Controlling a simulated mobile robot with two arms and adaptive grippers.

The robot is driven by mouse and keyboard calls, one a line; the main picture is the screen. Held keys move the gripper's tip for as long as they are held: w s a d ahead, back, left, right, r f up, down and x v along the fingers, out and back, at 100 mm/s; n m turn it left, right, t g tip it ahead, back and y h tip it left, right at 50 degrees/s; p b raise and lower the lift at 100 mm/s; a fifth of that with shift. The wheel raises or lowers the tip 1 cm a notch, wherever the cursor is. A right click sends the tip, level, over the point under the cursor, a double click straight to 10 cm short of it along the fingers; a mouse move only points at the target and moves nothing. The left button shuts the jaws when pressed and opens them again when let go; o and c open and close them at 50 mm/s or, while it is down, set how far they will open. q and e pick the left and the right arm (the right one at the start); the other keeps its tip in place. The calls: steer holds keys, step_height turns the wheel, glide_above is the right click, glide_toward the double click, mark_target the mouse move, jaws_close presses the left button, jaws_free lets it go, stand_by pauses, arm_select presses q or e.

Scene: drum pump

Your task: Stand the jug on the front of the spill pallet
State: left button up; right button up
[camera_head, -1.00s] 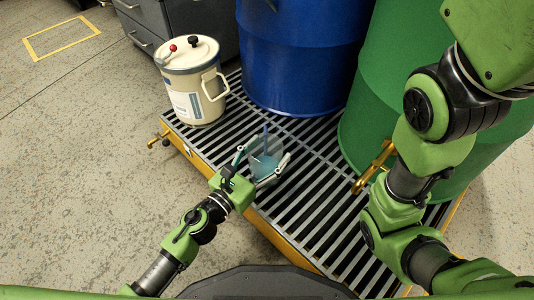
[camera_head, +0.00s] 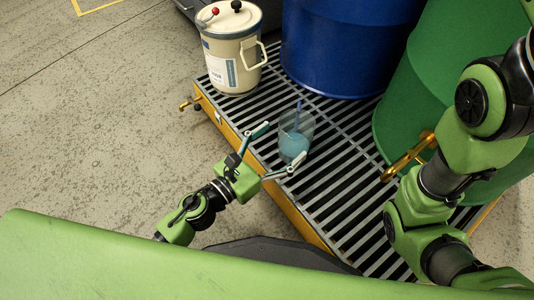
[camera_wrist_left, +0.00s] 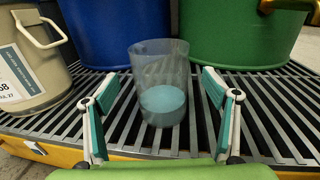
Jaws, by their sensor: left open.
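The jug (camera_head: 294,140) is a clear vessel with blue liquid in it. It stands upright on the grating of the spill pallet (camera_head: 335,205), near its yellow front edge. The jug also shows in the left wrist view (camera_wrist_left: 160,95). My left gripper (camera_head: 285,142) is open, with its two fingers spread to either side of the jug's near side. In the left wrist view (camera_wrist_left: 158,85) gaps show between the fingers and the jug, and nothing is gripped. My right arm comes in at the right, but its gripper is out of view.
A cream can (camera_head: 232,50) with a red knob stands on the pallet's left end. A blue drum (camera_head: 350,45) and a green drum (camera_head: 440,80) stand behind. A brass tap (camera_head: 408,157) juts from the green drum. Grating right of the jug is clear.

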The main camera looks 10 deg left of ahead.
arm_select(q)
steer(key=b+v, duration=0.1)
steer(key=v, duration=0.3)
steer(key=shift+s+a+f, duration=0.15)
steer(key=shift+s, duration=0.05)
steer(key=shift+s+a+r+b, duration=0.2)
steer(key=shift+s+a+b, duration=0.05)
steer(key=shift+s+b, duration=0.1)
